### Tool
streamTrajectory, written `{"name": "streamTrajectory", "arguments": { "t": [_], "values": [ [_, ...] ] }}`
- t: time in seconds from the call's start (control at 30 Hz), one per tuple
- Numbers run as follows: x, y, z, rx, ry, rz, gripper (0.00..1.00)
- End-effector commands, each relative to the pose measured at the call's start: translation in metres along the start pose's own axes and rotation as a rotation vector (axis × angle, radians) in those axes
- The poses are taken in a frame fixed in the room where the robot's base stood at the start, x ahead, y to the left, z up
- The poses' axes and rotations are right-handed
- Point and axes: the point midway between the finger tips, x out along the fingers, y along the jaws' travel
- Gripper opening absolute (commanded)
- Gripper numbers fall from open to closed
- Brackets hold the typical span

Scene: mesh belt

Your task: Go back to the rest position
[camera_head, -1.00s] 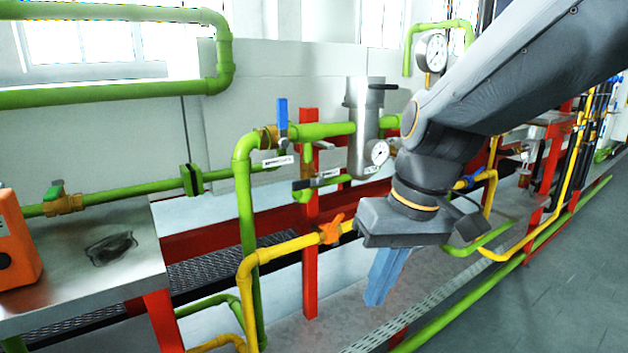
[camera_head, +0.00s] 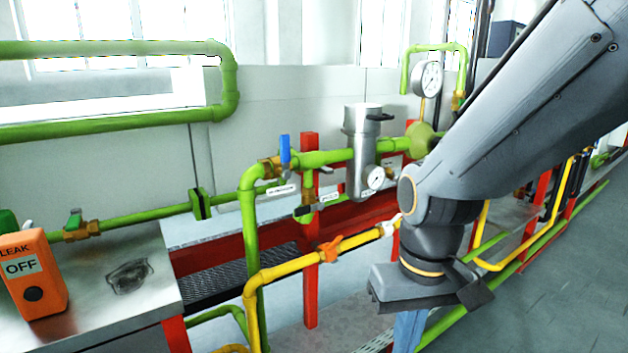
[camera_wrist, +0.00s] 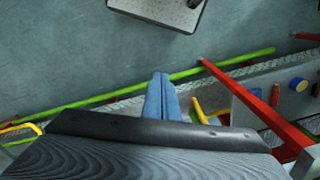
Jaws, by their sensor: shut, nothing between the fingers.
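My gripper (camera_head: 408,332) hangs at the lower right in the head view, pointing down, with its blue fingers partly cut off by the bottom edge. In the wrist view its two blue fingers (camera_wrist: 161,96) lie together, shut, with nothing between them. The fingers are in front of the green floor-level pipe and the grey floor in that view. My gripper touches nothing that I can see. My arm comes in from the upper right of the head view and hides part of the pipework behind it.
A blue-handled valve (camera_head: 285,152) and an orange-handled valve (camera_head: 331,249) sit on green and yellow pipes left of my gripper. Pressure gauges (camera_head: 431,78) stand behind. An orange box reading LEAK OFF (camera_head: 34,272) is on the metal table (camera_head: 160,290). Grey floor (camera_head: 570,270) at right is clear.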

Motion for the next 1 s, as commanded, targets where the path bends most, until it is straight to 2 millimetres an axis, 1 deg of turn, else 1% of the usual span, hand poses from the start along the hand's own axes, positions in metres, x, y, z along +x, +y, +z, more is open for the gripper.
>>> {"name": "streamTrajectory", "arguments": {
  "t": [0.03, 0.1, 0.3, 0.4, 0.5, 1.0],
  "values": [
    [-0.015, 0.006, 0.004, 0.02, -0.005, 0.003, 0.0],
    [-0.025, 0.014, 0.005, 0.044, -0.005, 0.008, 0.0],
    [-0.049, 0.036, 0.011, 0.109, -0.008, 0.02, 0.0],
    [-0.057, 0.045, 0.013, 0.132, -0.007, 0.023, 0.0],
    [-0.061, 0.051, 0.015, 0.147, -0.006, 0.026, 0.0],
    [-0.061, 0.052, 0.015, 0.156, -0.006, 0.028, 0.0]
  ]
}}
